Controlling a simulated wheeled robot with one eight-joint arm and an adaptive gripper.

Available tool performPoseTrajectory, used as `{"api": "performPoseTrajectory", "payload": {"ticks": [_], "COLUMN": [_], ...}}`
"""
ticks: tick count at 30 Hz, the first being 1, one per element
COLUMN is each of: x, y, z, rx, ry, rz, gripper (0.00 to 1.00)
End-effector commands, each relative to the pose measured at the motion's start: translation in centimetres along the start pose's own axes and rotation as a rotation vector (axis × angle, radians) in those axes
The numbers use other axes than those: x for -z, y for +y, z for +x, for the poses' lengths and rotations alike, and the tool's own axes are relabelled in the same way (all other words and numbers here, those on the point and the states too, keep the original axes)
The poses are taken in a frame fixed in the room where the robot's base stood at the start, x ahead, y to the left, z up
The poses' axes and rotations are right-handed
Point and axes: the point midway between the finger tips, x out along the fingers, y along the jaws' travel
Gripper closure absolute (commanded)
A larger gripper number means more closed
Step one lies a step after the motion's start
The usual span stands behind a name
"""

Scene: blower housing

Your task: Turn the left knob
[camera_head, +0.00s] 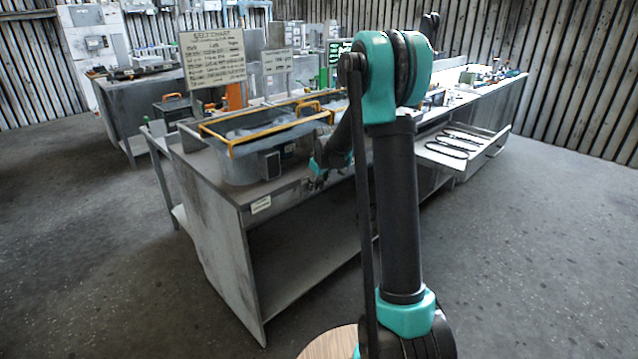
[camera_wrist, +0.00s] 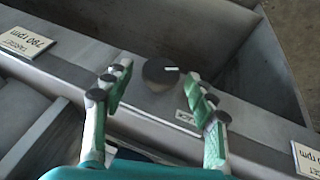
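A round dark knob (camera_wrist: 160,74) with a short white mark on top shows in the wrist view, on the grey front strip of the bench. It is the only knob I can make out, and I cannot tell whether it is the left one. My gripper (camera_wrist: 157,86) is open. One finger is to the left of the knob and one to the right, with gaps on both sides in the picture. I cannot tell how far above the knob the fingertips are. In the head view my gripper (camera_head: 318,177) is at the bench's front edge, and the knob cannot be made out.
A small label (camera_wrist: 186,119) is beside the knob. Label plates reading rpm values are at the left (camera_wrist: 28,41) and right (camera_wrist: 306,158). A metal housing with a yellow frame (camera_head: 232,150) stands on the bench. An open drawer (camera_head: 488,153) sticks out at the right.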

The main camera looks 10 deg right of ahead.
Motion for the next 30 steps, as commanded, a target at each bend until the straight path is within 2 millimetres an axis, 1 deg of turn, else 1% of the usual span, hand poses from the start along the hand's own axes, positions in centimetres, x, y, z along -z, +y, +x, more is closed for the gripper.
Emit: {"api": "performPoseTrajectory", "payload": {"ticks": [1, 2, 11, 20, 26, 30], "x": [0.0, 0.0, 0.01, -0.01, -0.02, -0.01], "y": [0.0, 0.0, 0.0, 0.18, 0.49, 0.73], "z": [-0.01, -0.01, -0.02, -0.02, 0.04, 0.1], "rx": [0.0, 0.0, 0.0, 0.038, 0.141, 0.24], "ry": [0.0, 0.0, 0.0, 0.0, 0.0, 0.001], "rz": [0.0, 0.0, 0.0, 0.017, 0.061, 0.103], "gripper": [0.51, 0.55, 0.92, 0.93, 0.93, 0.93]}}
